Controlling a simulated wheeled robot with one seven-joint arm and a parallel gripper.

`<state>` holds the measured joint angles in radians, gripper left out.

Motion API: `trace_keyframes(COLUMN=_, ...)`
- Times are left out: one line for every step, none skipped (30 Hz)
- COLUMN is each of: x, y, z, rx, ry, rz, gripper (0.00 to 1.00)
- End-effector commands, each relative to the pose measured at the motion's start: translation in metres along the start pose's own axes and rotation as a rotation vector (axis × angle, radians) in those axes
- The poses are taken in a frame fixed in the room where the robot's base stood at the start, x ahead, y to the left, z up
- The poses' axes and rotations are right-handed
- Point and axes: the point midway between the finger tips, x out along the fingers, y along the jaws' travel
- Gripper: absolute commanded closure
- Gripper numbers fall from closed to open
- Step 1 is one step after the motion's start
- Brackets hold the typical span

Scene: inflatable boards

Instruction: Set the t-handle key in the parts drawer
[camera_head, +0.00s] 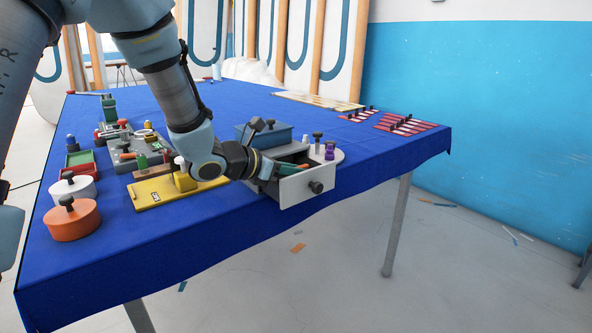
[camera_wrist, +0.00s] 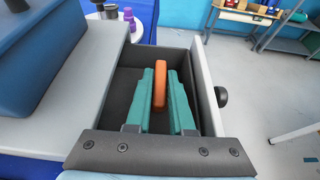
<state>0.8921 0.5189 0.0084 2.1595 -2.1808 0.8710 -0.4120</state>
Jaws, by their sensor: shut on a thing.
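The parts drawer (camera_head: 296,191) is pulled open at the table's near edge, with a pale front and a dark knob. In the wrist view its dark interior and pale front wall (camera_wrist: 203,85) surround my fingers. My gripper (camera_head: 292,168) reaches into the drawer from the left. Its teal fingers, also in the wrist view (camera_wrist: 164,85), are shut on the orange handle of the t-handle key (camera_wrist: 163,72). The handle lies between the fingers; the key's shaft is hidden. I cannot tell whether the key touches the drawer floor.
A blue box (camera_head: 272,133) sits on top of the drawer's grey cabinet. A round pale stand (camera_head: 336,155) with purple and dark pieces is beside the drawer. A yellow board (camera_head: 160,193) and orange round container (camera_head: 73,221) stand left.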

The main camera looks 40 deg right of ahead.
Motion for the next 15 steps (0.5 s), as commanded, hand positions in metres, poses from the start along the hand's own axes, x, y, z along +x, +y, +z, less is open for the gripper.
trace_keyframes(x=0.0003, y=0.0001, z=-0.0005, rx=0.000, ry=0.000, rz=0.000, gripper=1.00)
trace_keyframes(x=0.0006, y=0.0001, z=-0.0013, rx=0.000, ry=0.000, rz=0.000, gripper=1.00)
trace_keyframes(x=0.0011, y=0.0001, z=-0.0025, rx=0.000, ry=-0.001, rz=0.000, gripper=1.00)
trace_keyframes(x=0.0014, y=0.0002, z=-0.0032, rx=0.000, ry=-0.001, rz=0.000, gripper=1.00)
trace_keyframes(x=0.0016, y=0.0002, z=-0.0037, rx=0.000, ry=-0.001, rz=0.000, gripper=1.00)
trace_keyframes(x=0.0011, y=0.0001, z=-0.0025, rx=0.000, ry=0.000, rz=0.000, gripper=0.76)
trace_keyframes(x=0.0010, y=0.0001, z=-0.0022, rx=0.000, ry=0.000, rz=0.000, gripper=0.73)
trace_keyframes(x=0.0010, y=0.0001, z=-0.0022, rx=0.000, ry=0.000, rz=0.000, gripper=0.69)
trace_keyframes(x=0.0010, y=0.0001, z=-0.0023, rx=0.000, ry=0.000, rz=0.000, gripper=0.67)
trace_keyframes(x=0.0010, y=0.0001, z=-0.0023, rx=0.000, ry=0.000, rz=0.000, gripper=0.67)
trace_keyframes(x=0.0010, y=0.0001, z=-0.0022, rx=0.000, ry=0.000, rz=0.000, gripper=0.67)
trace_keyframes(x=0.0010, y=0.0001, z=-0.0022, rx=0.000, ry=0.000, rz=0.000, gripper=0.67)
trace_keyframes(x=0.0010, y=0.0001, z=-0.0022, rx=0.000, ry=0.000, rz=0.000, gripper=0.67)
trace_keyframes(x=0.0010, y=0.0001, z=-0.0022, rx=0.000, ry=0.000, rz=0.000, gripper=0.67)
trace_keyframes(x=0.0009, y=0.0001, z=-0.0021, rx=0.000, ry=0.000, rz=0.000, gripper=0.67)
